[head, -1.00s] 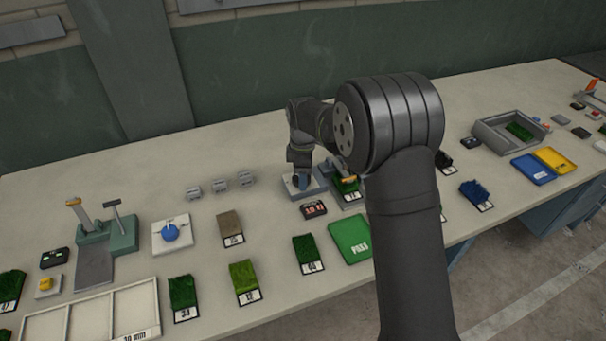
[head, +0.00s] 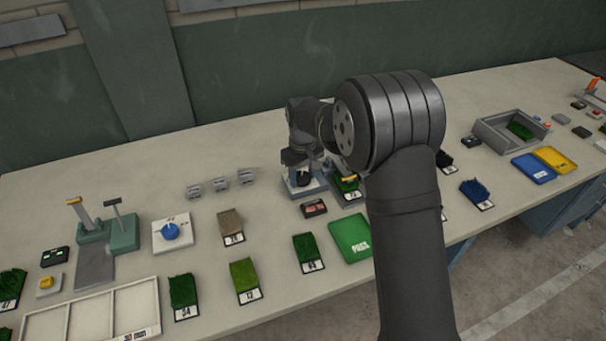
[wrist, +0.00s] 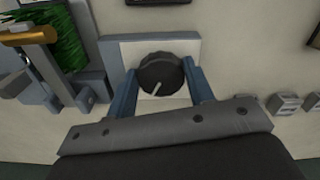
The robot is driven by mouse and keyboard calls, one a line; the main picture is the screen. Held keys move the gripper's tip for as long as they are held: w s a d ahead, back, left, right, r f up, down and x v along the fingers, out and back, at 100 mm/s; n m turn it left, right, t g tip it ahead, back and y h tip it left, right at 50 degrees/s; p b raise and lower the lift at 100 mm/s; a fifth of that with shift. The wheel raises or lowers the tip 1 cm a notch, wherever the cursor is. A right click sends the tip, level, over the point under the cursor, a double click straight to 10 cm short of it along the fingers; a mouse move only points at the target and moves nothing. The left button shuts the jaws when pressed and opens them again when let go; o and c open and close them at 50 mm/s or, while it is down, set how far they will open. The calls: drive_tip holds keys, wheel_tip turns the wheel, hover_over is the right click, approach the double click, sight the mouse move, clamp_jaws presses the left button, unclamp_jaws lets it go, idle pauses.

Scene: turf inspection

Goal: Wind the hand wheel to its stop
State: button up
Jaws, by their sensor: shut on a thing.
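The hand wheel (wrist: 158,72) is a black, ridged knob with a pale pointer line, seen in the wrist view. It sits on a pale plate with a grey-blue base (wrist: 192,48). My gripper (wrist: 160,82) has its two blue fingers on opposite sides of the wheel, shut on it. The pointer line slants toward the lower left of that view. In the head view, my gripper (head: 303,176) is down over the base (head: 313,190), and the wheel is mostly hidden by the gripper and wrist.
A green turf sample (head: 345,186) in a fixture with an orange-brown handle (wrist: 30,38) stands close beside the wheel. A small black display with red readout (head: 314,208) lies in front. A green tray (head: 350,238) and several turf samples lie nearer the front edge.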

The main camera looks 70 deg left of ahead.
sight(301, 177)
drive_tip(key=m, duration=0.4)
drive_tip(key=shift+s+m, duration=0.1)
drive_tip(key=shift+m, duration=0.2)
drive_tip(key=m, duration=0.4)
drive_tip(key=shift+s+a+m, duration=0.1)
drive_tip(key=shift+m, duration=0.2)
drive_tip(key=o, duration=1)
drive_tip(key=shift+r, duration=0.1)
wheel_tip(301, 177, up, 17)
drive_tip(key=shift+r, duration=0.15)
idle(0.4)
